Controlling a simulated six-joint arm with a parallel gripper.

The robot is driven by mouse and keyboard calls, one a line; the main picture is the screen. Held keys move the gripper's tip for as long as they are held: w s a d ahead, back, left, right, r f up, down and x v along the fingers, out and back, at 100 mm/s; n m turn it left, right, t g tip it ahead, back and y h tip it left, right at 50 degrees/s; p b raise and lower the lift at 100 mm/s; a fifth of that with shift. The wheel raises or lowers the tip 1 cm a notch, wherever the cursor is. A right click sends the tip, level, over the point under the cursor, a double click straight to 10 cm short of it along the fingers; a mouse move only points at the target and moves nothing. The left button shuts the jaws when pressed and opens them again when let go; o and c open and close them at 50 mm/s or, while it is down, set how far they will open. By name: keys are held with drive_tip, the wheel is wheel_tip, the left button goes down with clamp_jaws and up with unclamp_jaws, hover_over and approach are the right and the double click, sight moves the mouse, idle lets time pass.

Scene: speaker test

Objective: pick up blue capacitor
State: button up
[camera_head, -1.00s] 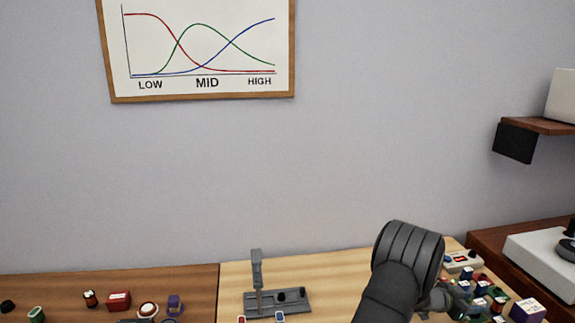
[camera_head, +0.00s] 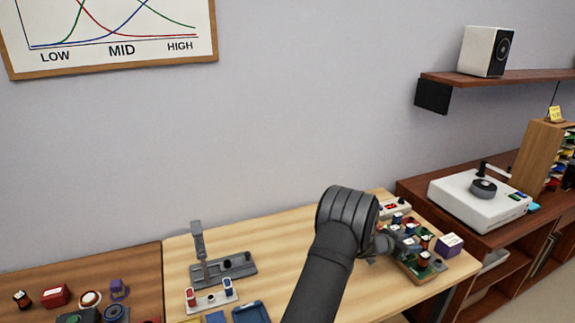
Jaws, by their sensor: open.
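My arm reaches over the light wood bench, and my gripper (camera_head: 384,246) is at the left edge of a crowded tray of parts (camera_head: 418,277). The gripper is small in view and partly hidden by my own arm; it is open. Small blue parts (camera_head: 397,219) stand among red, green and black ones in the tray. Another small blue part (camera_head: 228,286) stands on a white holder (camera_head: 209,300) at the front. I cannot tell which blue part is the capacitor.
A grey stand (camera_head: 226,270) sits left of my arm, with a blue tray (camera_head: 251,312) at the front edge. A purple box (camera_head: 449,245) is right of the parts tray. A turntable (camera_head: 481,199) stands on the side cabinet. The bench middle behind my arm is clear.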

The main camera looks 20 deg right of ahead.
wheel_tip(320, 180, up, 11)
drive_tip(key=shift+f, duration=0.2)
drive_tip(key=w+a+y, duration=0.1)
drive_tip(key=w+a, duration=0.7)
drive_tip(key=w, duration=0.6)
approach(395, 216)
drive_tip(key=x, duration=0.4)
drive_tip(key=shift+d+r, duration=0.15)
drive_tip(key=shift+d, duration=0.1)
drive_tip(key=x, duration=0.4)
drive_tip(key=shift+w+a+f, duration=0.1)
drive_tip(key=shift+f, duration=0.15)
drive_tip(key=shift+d+f, duration=0.15)
drive_tip(key=shift+d, duration=0.4)
